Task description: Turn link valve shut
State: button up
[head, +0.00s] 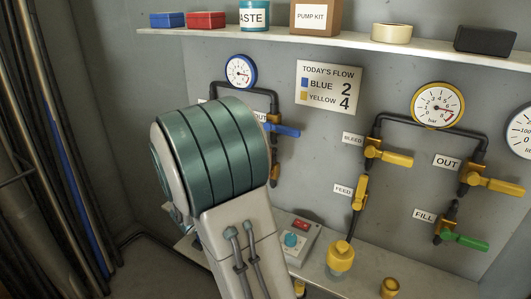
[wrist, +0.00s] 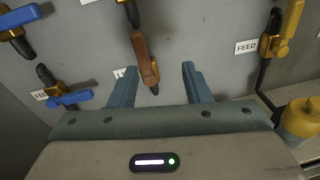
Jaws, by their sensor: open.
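The valve with the copper-brown handle (wrist: 146,58) is in the middle of the wrist view. Its handle runs nearly upright there, in line with the dark pipe. The white label (wrist: 119,73) beside it is mostly hidden by my left finger, so I cannot read it. My gripper (wrist: 161,67) is open, with one blue-grey finger on each side of the handle in the picture. I cannot tell whether either finger touches it. In the head view only a small brown part of this valve (head: 274,171) shows past my arm, and my gripper is hidden.
Blue-handled valves (wrist: 68,99) lie to the left. The yellow FEED valve (head: 360,191) is to the right, with BLEED, OUT and FILL valves beyond. A sign (head: 328,86) reads blue 2, yellow 4. A switch box (head: 294,238) and yellow fitting (head: 341,258) stand below.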

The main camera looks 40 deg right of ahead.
jog(key=w+d, duration=0.2)
jog(key=d, duration=0.2)
jog(key=w+d+n+t+p, duration=0.1)
jog(key=w+d, duration=0.2)
jog(key=d, duration=0.1)
jog(key=w+d+n+t, duration=0.1)
jog(key=w+d, duration=0.2)
jog(key=d, duration=0.1)
jog(key=shift+d, duration=0.2)
jog(key=shift+c, duration=0.3)
jog(key=shift+f, duration=0.1)
grip_shut()
